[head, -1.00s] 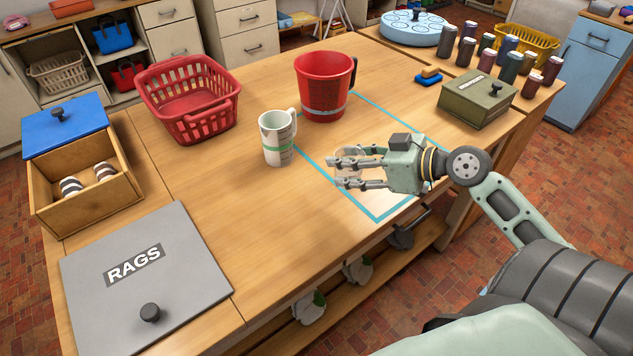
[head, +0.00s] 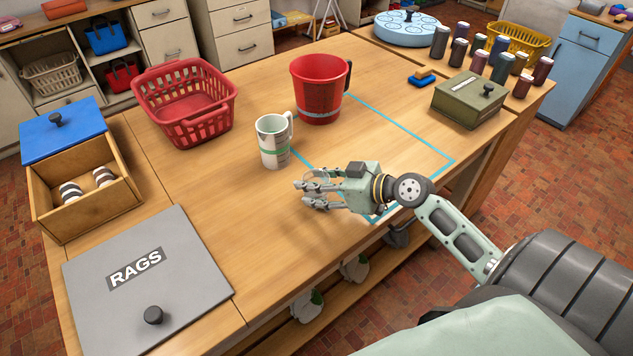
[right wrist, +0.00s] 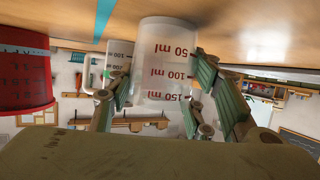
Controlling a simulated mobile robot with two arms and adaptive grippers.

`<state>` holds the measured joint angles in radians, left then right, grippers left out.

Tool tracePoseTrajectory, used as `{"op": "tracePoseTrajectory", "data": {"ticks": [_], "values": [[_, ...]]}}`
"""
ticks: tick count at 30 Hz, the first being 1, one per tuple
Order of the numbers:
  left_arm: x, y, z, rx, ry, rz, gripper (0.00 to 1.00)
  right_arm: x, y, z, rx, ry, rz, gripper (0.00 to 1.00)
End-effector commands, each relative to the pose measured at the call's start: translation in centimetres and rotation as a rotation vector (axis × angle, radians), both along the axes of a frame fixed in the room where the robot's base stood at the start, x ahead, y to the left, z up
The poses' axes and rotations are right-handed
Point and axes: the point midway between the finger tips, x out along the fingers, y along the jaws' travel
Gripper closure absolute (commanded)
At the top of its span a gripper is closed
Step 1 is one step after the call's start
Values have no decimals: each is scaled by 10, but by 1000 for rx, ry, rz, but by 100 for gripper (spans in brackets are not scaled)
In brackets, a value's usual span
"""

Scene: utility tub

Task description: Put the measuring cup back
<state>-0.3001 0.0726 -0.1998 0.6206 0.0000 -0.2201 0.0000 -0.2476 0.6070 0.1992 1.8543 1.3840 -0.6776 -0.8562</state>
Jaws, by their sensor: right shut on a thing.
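My right gripper (head: 302,195) reaches over the front part of the table, its fingers pointing left. In the right wrist view it is shut on a see-through measuring cup (right wrist: 165,72) with red ml marks. That view is upside down, with the table at the top. The cup is hard to make out between the fingers in the head view. A white mug-like jug (head: 273,145) with a green band and a scale stands just behind the gripper, and a large red jug (head: 318,92) stands farther back. My left gripper is not in view.
A blue-green outline (head: 405,122) marks the table at right. A red basket (head: 186,112), an open wooden box (head: 92,205) and a grey RAGS lid (head: 190,262) lie to the left. A green box (head: 468,105) stands at right. The table's front middle is clear.

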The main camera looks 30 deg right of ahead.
Motion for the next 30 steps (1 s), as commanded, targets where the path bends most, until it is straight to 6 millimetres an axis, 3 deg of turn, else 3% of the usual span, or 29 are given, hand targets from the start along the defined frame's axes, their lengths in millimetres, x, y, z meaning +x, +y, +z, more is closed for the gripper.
{"op": "tracePoseTrajectory", "data": {"ticks": [4, 5, 10, 23, 30], "values": [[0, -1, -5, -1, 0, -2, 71, 0, 0, -4, 0, 0, 0, 83], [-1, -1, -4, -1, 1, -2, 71, 0, 0, -3, 0, 0, 0, 51], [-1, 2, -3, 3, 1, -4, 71, 0, 0, -2, 0, 0, 0, 36], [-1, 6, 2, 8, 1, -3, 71, -1, -1, 3, 0, 1, 0, 34], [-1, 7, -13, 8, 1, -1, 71, -36, -19, 12, -2, 5, -1, 34]]}}
